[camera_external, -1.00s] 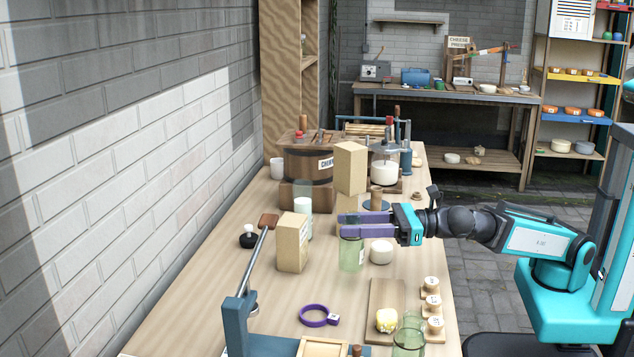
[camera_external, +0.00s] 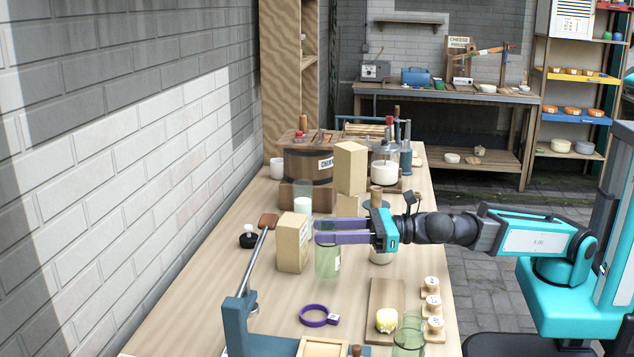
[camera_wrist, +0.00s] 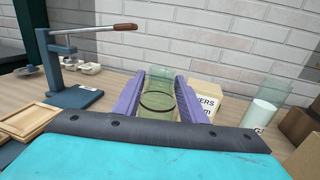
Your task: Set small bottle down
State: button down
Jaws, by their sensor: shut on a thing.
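The small bottle (camera_external: 327,261) is a clear green glass cylinder. My gripper (camera_external: 318,231) is shut on it, with purple fingers at its upper part. In the wrist view the bottle (camera_wrist: 158,101) stands between the two purple fingers (camera_wrist: 158,92), open mouth showing. It looks upright and is low over the wooden table (camera_external: 213,290); whether its base touches the wood I cannot tell.
A tan box (camera_external: 292,242) stands just left of the bottle, with a clear glass (camera_external: 303,203) of white content behind it. A blue lever press (camera_external: 240,318) is at the front left, and a purple ring (camera_external: 316,317) lies nearby.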

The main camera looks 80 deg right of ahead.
jog(key=shift+f+b, duration=0.75)
jog(key=shift+f, duration=1)
jog(key=shift+f, duration=0.15)
jog(key=c, duration=1.1)
grip_release()
jog(key=shift+r, duration=0.2)
jog(key=shift+s, duration=1.65)
jog(key=b, duration=1.4)
send_near(329, 244)
jog(key=shift+s+d+f, duration=0.3)
jog(key=shift+d, duration=0.2)
jog(key=shift+s+d+f, duration=0.25)
jog(key=shift+d, duration=0.25)
jog(key=shift+s+d+f, duration=0.3)
jog(key=shift+d, duration=0.2)
